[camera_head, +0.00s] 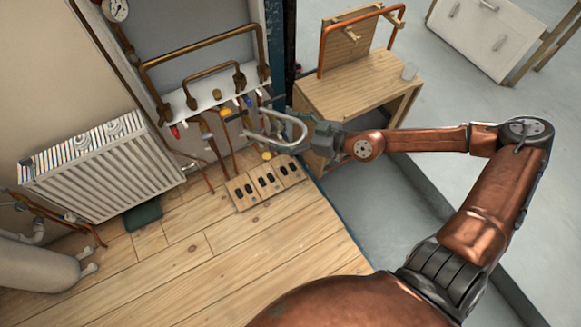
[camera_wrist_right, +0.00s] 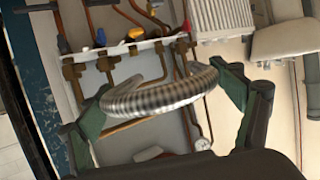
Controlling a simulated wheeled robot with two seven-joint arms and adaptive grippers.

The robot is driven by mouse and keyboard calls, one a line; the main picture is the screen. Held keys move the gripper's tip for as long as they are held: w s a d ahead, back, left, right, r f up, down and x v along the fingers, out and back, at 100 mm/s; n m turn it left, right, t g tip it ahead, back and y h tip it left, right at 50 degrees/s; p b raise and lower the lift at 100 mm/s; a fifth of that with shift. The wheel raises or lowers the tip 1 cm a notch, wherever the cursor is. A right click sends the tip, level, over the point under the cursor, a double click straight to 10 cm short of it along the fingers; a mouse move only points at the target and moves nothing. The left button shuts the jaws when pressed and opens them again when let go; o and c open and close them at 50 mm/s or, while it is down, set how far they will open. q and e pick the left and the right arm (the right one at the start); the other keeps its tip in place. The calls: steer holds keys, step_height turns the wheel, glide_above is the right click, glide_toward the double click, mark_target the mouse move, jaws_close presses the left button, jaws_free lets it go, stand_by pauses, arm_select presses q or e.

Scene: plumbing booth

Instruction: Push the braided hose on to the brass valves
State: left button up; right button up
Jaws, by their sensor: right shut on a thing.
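The braided hose (camera_head: 298,122) is a silvery ribbed loop bent into a U. In the wrist view the hose (camera_wrist_right: 165,97) arches across between the two green-padded fingers of my right gripper (camera_wrist_right: 170,108), which is shut on it. In the head view my right gripper (camera_head: 313,132) reaches in from the right, and the hose bend faces it. The brass valves (camera_head: 206,130) sit in a row under the pale rail, with coloured handles. In the wrist view the brass valves (camera_wrist_right: 106,66) lie beyond the hose. Whether the hose ends touch them I cannot tell. My left gripper is out of view.
A white radiator (camera_head: 100,170) stands left of the valves. A wooden panel with dark slots (camera_head: 265,183) lies on the wooden floor below. A wooden workbench (camera_head: 360,85) with an orange pipe frame and a glass stands behind my right arm. Copper pipes run above the rail.

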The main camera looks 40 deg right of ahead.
steer(key=w+d+f+m+t+h+b, duration=0.1)
steer(key=w+d+f+m+h+b, duration=0.15)
steer(key=f, duration=0.45)
steer(key=w+d+f+m+h+b, duration=0.1)
steer(key=d+f+h, duration=0.15)
steer(key=f, duration=0.45)
step_height(320, 180, down, 19)
steer(key=s+m+h+b, duration=0.1)
steer(key=m+h+b, duration=0.2)
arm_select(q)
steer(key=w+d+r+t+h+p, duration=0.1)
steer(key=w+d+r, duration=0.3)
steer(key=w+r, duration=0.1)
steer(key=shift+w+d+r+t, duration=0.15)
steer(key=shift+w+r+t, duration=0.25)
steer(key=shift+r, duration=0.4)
arm_select(e)
steer(key=w+d, duration=0.1)
steer(key=w, duration=0.5)
steer(key=shift+w+d+r, duration=0.15)
steer(key=shift+w+d, duration=0.15)
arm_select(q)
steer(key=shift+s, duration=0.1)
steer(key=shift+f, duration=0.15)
arm_select(e)
steer(key=shift+a, duration=0.1)
